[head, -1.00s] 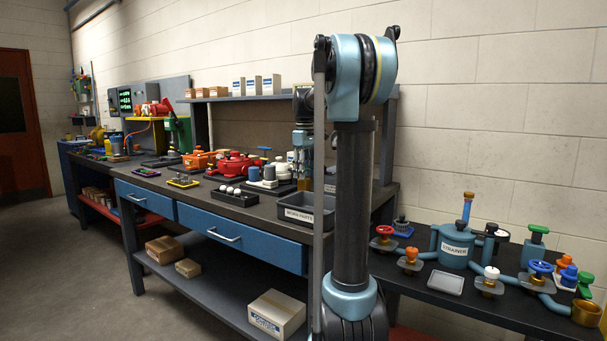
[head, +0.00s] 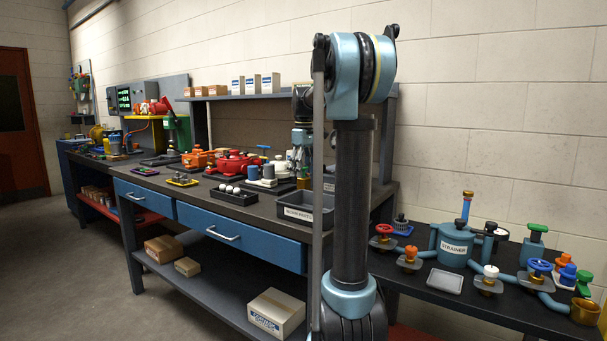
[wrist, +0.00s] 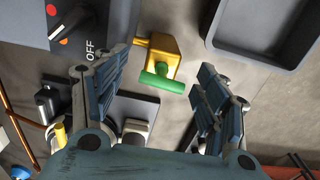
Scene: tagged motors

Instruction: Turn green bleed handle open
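The green bleed handle (wrist: 162,83) is a short bar on a yellow brass-like valve body (wrist: 158,55) in the wrist view, lying roughly crosswise in the picture. My gripper (wrist: 165,74) is open, with one finger on each side of the handle and a clear gap to both. I see no contact. In the head view my gripper (head: 302,160) points down over the back right of the workbench. I cannot make out the green handle there.
A grey tray (head: 308,216) stands at the bench's front right; a grey tray also shows at the wrist view's upper right (wrist: 222,38). A grey box marked OFF (wrist: 75,28) is at upper left. A red pump (head: 232,165) stands left of my gripper.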

